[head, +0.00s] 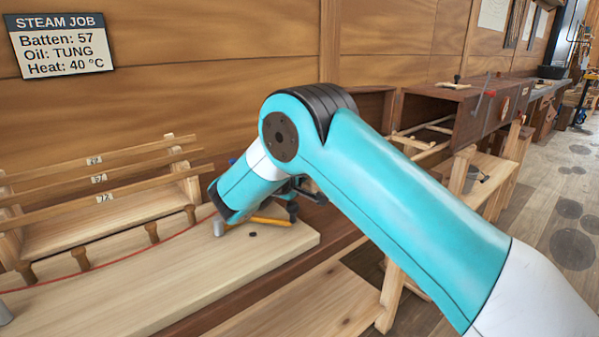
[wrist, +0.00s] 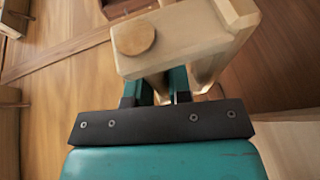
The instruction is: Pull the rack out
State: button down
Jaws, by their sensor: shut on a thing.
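The rack is pale wood. Its long rails (head: 415,143) show at the mouth of a dark brown wooden box (head: 432,112), right of my arm's elbow. In the wrist view a thick pale end piece (wrist: 190,38) with a round wooden disc on its face fills the top middle. My gripper (wrist: 160,84) has its two teal fingers close together at the lower edge of this piece and is shut on it. The exact grip is hidden behind the wood. In the head view my forearm hides where the fingers meet the rack.
A pale plank bench (head: 160,260) lies at left, with an orange-handled tool (head: 270,221) on it. Behind it a stand (head: 100,205) holds several numbered battens. A trestle (head: 470,180) supports the box. Open floor (head: 530,215) lies to the right.

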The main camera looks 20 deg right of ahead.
jog(key=c, duration=1.4)
grip_release()
jog(key=shift+d, duration=0.1)
jog(key=shift+o, duration=0.2)
jog(key=p+v, duration=0.6)
jog(key=v, duration=1.1)
jog(key=shift+a, duration=0.25)
jog(key=shift+s, duration=0.1)
